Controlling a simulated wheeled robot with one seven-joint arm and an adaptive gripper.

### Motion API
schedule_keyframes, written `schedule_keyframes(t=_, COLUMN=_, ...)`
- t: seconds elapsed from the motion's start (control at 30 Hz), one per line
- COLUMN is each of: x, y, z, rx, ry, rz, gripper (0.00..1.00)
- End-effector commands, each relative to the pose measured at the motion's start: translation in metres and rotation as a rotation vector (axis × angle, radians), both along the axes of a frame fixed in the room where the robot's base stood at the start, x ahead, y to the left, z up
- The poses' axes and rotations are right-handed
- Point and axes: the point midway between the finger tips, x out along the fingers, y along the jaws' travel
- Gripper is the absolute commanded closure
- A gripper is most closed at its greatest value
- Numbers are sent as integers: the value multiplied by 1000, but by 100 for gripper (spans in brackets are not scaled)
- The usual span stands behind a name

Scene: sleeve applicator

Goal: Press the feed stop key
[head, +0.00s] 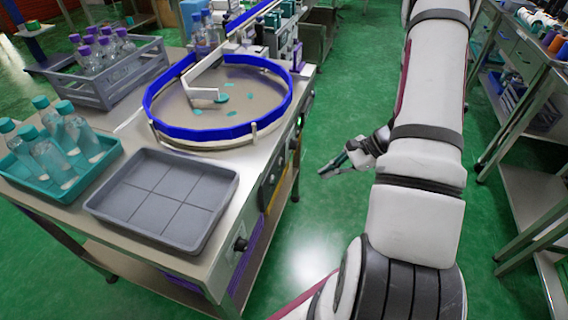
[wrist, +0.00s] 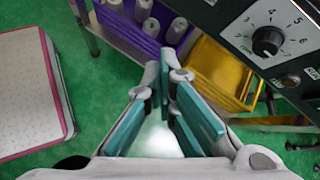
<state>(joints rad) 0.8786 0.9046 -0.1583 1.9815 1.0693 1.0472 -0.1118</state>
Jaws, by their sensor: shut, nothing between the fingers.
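My gripper (head: 333,166) is shut and empty, held out over the floor to the right of the machine bench in the head view. In the wrist view its teal-padded fingers (wrist: 168,84) point up the picture, with their tips close together. The control panel (head: 270,180) is on the bench's right side, left of my gripper and apart from it. In the wrist view a dark panel (wrist: 232,30) at the upper right has a black knob (wrist: 267,41) with a numbered dial. A small round fitting (wrist: 291,82) sits below the dial. I cannot tell which part is the feed stop key.
The bench carries a blue-rimmed round feeder (head: 222,133), an empty grey tray (head: 165,195) and a bottle crate (head: 108,85). Below the panel are a yellow bin (wrist: 222,70) and a purple bin (wrist: 135,35). Green floor (head: 325,215) is clear beside the bench.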

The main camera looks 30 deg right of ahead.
Motion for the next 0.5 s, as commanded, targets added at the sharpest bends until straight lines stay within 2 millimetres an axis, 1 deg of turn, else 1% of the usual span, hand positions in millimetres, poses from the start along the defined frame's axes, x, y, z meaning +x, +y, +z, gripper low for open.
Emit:
schedule_keyframes(t=0.13, x=3, y=3, z=0, rx=-1, ry=0, rz=2, gripper=100)
schedule_keyframes(t=0.27, x=11, y=9, z=0, rx=-1, ry=0, rz=3, gripper=100)
schedule_keyframes(t=0.5, x=36, y=29, z=0, rx=0, ry=-1, rz=5, gripper=100)
